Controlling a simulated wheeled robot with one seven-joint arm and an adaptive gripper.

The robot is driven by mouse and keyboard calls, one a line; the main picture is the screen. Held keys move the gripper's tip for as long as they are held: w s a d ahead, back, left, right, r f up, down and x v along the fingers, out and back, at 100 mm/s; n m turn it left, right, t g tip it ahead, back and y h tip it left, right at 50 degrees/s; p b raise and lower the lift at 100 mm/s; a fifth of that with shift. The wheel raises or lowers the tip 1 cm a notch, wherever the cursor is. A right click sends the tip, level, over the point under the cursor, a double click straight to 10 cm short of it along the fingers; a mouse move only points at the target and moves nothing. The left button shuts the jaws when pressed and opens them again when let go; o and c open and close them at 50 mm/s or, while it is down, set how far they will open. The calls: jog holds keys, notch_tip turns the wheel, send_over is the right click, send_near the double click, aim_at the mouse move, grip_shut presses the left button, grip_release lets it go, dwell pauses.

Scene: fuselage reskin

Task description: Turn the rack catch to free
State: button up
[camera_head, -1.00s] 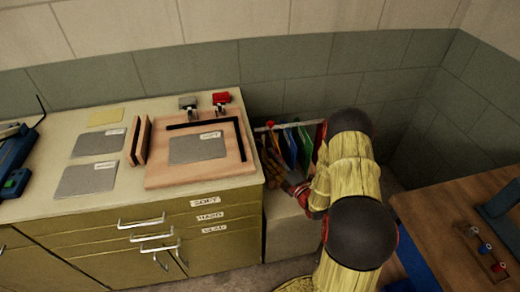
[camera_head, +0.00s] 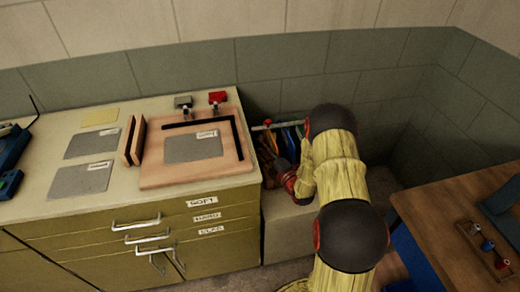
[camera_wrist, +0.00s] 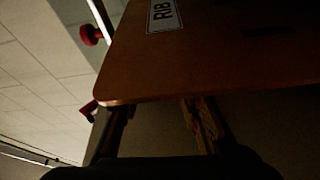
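The rack (camera_head: 262,127) stands in the gap right of the cabinet, with a pale rail on top and several coloured panels below. A small red knob (camera_head: 267,122) shows near the rail's left end. In the wrist view, a brown panel labelled RIB (camera_wrist: 200,55) fills the upper right. A round red knob (camera_wrist: 90,35) on a pale bar and a smaller red piece (camera_wrist: 88,107) show left of it; I cannot tell which is the catch. My gripper (camera_wrist: 158,103) has its fingers apart at the panel's lower edge, with nothing visibly held. My arm hides much of the rack.
The cabinet (camera_head: 30,205) with a worktop board stands close on the left. The grey tiled wall (camera_head: 300,60) is behind the rack. A wooden table (camera_head: 440,215) stands at the right. A pale block (camera_head: 280,235) sits below the rack.

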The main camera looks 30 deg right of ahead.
grip_shut()
jog(key=shift+r+n+p, duration=0.15)
jog(key=shift+n+p, duration=0.35)
jog(key=shift+p, duration=0.3)
jog(key=shift+g, duration=0.3)
jog(key=shift+f, duration=0.2)
jog(key=shift+o, duration=1.6)
grip_release()
jog(key=shift+r, duration=0.1)
jog(key=s+d, duration=0.1)
jog(key=s, duration=1.1)
jog(key=shift+d, duration=0.2)
